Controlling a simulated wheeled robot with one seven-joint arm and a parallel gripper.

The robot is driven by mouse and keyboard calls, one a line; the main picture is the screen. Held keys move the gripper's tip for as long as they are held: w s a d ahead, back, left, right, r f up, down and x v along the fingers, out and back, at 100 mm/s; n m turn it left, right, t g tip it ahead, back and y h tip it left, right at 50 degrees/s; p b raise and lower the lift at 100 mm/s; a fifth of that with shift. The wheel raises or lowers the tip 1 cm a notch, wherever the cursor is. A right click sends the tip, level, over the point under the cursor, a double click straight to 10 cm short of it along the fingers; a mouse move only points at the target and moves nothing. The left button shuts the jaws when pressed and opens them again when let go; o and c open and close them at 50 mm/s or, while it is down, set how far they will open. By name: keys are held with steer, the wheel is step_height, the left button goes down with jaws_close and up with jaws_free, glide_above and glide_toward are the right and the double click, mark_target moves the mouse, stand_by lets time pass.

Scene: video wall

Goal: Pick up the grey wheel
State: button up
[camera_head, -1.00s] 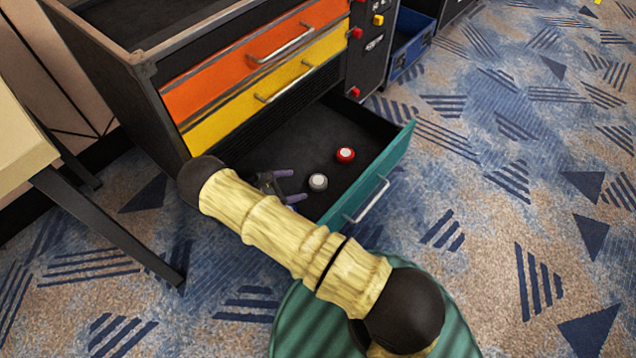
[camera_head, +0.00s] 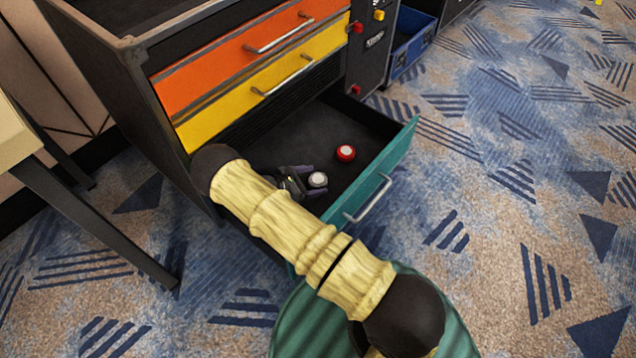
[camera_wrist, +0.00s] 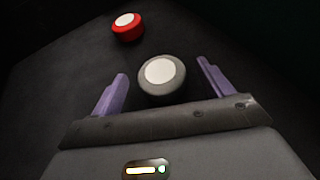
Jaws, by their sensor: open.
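The grey wheel (camera_head: 318,180) with a pale centre lies on the dark floor of the open teal drawer (camera_head: 389,176). In the wrist view the grey wheel (camera_wrist: 162,80) sits between the two purple fingers of my gripper (camera_wrist: 163,84), nearer the left finger, with a gap to the right one. My gripper (camera_head: 308,180) is open and low inside the drawer, its fingers on either side of the wheel in the head view. My arm hides part of the drawer's near left side.
A red wheel (camera_head: 346,153) with a pale centre lies in the drawer beyond the grey one. The yellow drawer (camera_head: 262,92) and orange drawer (camera_head: 240,62) above are shut. A blue drawer (camera_head: 412,48) stands open at the back. Patterned carpet is clear at right.

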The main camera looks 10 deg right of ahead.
mark_target(317, 179)
steer(key=b+x, duration=0.2)
steer(key=x, duration=0.1)
steer(key=shift+d+f, duration=0.25)
steer(key=shift+d, duration=0.1)
steer(key=shift+r, duration=0.1)
steer(key=c, duration=1.1)
steer(key=shift+r, duration=0.1)
step_height(317, 179, up, 10)
steer(key=p, duration=0.6)
